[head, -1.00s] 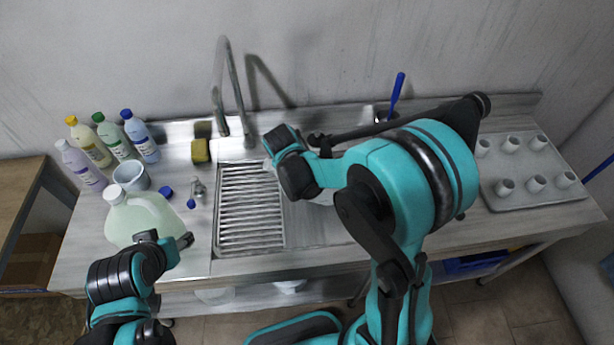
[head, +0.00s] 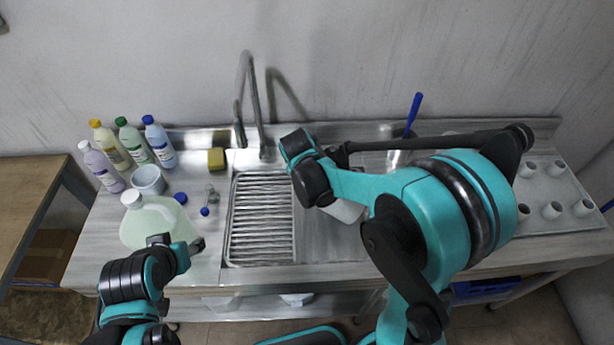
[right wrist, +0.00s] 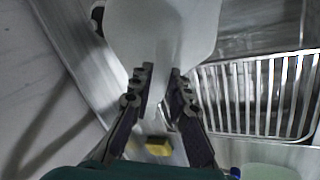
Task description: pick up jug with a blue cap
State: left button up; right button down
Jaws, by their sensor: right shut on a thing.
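A pale, whitish jug (right wrist: 165,30) fills the top of the right wrist view. My right gripper (right wrist: 162,88) is shut on its narrow part, one finger on each side. In the head view only a pale part of this jug (head: 345,210) shows below my right arm, over the sink; its cap is hidden. Another jug, pale green with a white cap (head: 150,222), stands on the left of the counter. My left gripper (head: 182,243) is just in front of that jug; its finger gap is unclear.
Several bottles (head: 135,145), a grey cup (head: 148,180), a loose blue cap (head: 181,198) and a yellow sponge (head: 216,158) are on the left. The faucet (head: 247,105) rises behind the ribbed drainer (head: 262,220). A tray with white cups (head: 550,210) is at the right.

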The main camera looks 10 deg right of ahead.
jog(key=shift+r, duration=0.5)
jog(key=shift+s+d+r, duration=0.15)
jog(key=shift+d+r, duration=0.05)
jog(key=s+d+r+p, duration=0.3)
jog(key=s+d+r, duration=0.3)
jog(key=s+d, duration=0.1)
jog(key=shift+s+d+r, duration=0.2)
jog(key=shift+s+r, duration=0.1)
jog(key=shift+s, duration=0.4)
jog(key=shift+r, duration=0.2)
